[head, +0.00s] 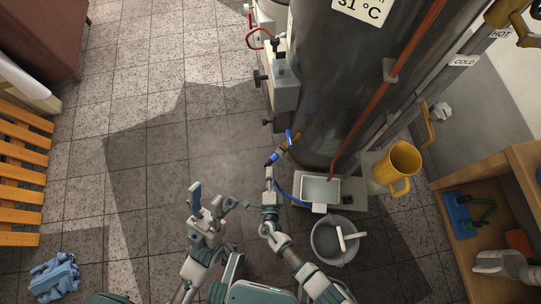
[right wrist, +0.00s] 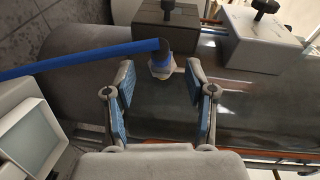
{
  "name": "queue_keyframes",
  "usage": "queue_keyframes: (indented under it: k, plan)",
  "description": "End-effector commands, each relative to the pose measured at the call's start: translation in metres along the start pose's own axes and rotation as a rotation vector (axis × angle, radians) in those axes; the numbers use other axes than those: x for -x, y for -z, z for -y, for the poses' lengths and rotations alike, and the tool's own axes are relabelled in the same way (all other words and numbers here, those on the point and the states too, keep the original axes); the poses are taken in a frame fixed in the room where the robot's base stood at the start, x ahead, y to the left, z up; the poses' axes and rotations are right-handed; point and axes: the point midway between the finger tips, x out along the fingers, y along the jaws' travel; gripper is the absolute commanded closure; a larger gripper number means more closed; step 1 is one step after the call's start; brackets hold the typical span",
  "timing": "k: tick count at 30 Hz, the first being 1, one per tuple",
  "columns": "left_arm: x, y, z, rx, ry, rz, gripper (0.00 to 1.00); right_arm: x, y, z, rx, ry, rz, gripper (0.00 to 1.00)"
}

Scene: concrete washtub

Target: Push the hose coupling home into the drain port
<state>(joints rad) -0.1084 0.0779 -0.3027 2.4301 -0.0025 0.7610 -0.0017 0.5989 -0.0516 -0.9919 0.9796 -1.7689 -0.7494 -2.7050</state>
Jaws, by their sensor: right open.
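The blue hose coupling (head: 274,157) sits low at the left side of the dark tank, in line with a small brass fitting (head: 284,147) with a blue lever (head: 290,136). The drain port's opening is hidden. My right gripper (head: 270,166) is right behind the coupling. In the right wrist view my right gripper (right wrist: 162,92) is open, its blue-padded fingers apart. A pale fitting with a blue band (right wrist: 163,66) shows just beyond and between the fingertips. A straight blue piece (right wrist: 80,59) crosses above it; I cannot tell hose from lever. My left gripper (head: 212,208) is open and empty.
The tank (head: 335,90) stands upright behind the coupling. A thin blue hose runs to a grey tray (head: 322,190) at its foot. A grey bucket (head: 325,245) and a yellow jug (head: 398,165) stand to the right.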

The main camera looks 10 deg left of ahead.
Motion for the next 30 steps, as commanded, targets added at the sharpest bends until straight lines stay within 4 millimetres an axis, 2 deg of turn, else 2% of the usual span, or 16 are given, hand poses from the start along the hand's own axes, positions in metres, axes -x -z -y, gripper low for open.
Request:
queue_keyframes:
  k: [1, 4, 10, 30]
  plan:
    - [0.000, 0.000, 0.000, 0.000, 0.000, 0.000, 0.60, 0.013, 0.000, -0.002, -0.002, -0.002, 0.000, 0.45]
    - [0.000, 0.000, 0.000, 0.000, 0.000, 0.000, 0.60, 0.033, 0.000, -0.001, -0.002, -0.001, -0.001, 0.45]
    - [0.000, 0.000, 0.000, 0.000, 0.000, 0.000, 0.60, 0.056, 0.000, -0.001, 0.001, 0.000, -0.001, 0.45]
    - [0.000, 0.000, 0.000, 0.000, 0.000, 0.000, 0.60, 0.059, 0.000, 0.000, -0.001, 0.000, -0.001, 0.45]
